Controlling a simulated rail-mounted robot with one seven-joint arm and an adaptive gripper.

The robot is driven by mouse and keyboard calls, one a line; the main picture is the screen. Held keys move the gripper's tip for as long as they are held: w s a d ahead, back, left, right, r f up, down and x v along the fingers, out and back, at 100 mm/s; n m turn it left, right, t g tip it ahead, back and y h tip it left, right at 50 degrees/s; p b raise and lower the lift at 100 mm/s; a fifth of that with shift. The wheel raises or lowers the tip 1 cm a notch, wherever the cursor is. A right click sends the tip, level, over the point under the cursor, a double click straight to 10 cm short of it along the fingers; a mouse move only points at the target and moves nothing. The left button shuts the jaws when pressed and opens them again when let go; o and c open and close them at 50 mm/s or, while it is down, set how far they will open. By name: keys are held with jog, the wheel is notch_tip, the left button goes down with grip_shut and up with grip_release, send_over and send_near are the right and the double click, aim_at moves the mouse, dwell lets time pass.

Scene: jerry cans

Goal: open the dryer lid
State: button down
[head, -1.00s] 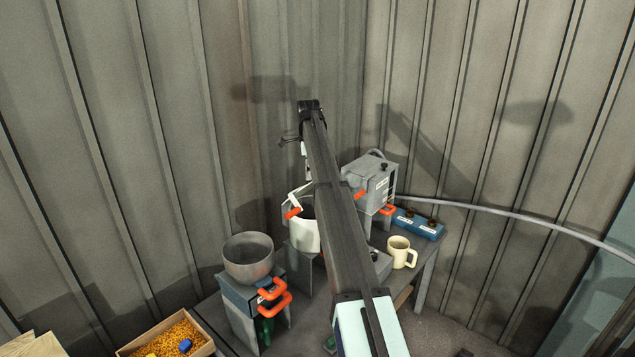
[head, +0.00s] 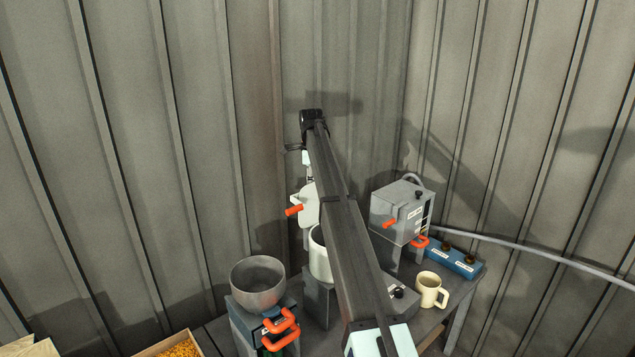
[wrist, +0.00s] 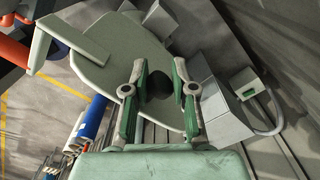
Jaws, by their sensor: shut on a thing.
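The dryer is a white drum (head: 319,258) on a grey stand, partly hidden behind my arm in the head view. Its pale lid (head: 306,207) stands raised, nearly upright, above the drum, with an orange handle (head: 294,210) sticking out to the left. My gripper (head: 307,163) is above the lid, mostly hidden by the arm. In the wrist view the lid is a wide pale disc (wrist: 98,58). The green-padded fingers of my gripper (wrist: 160,85) are on either side of a dark round knob (wrist: 157,89) at the lid and hold it.
A grey bowl (head: 258,284) sits on a machine with orange handles at the left. A grey box machine (head: 401,211), a blue switch box (head: 452,260) and a cream mug (head: 431,291) stand to the right. Corrugated walls rise close behind. A hose (head: 540,248) runs right.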

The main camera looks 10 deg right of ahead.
jog(key=shift+w+d+f, duration=0.15)
jog(key=shift+d+f, duration=0.1)
jog(key=shift+d, duration=0.1)
jog(key=c, duration=1.2)
grip_release()
jog(key=shift+w+d+f, duration=0.1)
jog(key=shift+d, duration=0.05)
jog(key=shift+r, duration=0.2)
jog(key=r, duration=1.1)
jog(key=shift+a+r, duration=0.2)
jog(key=shift+r, duration=0.2)
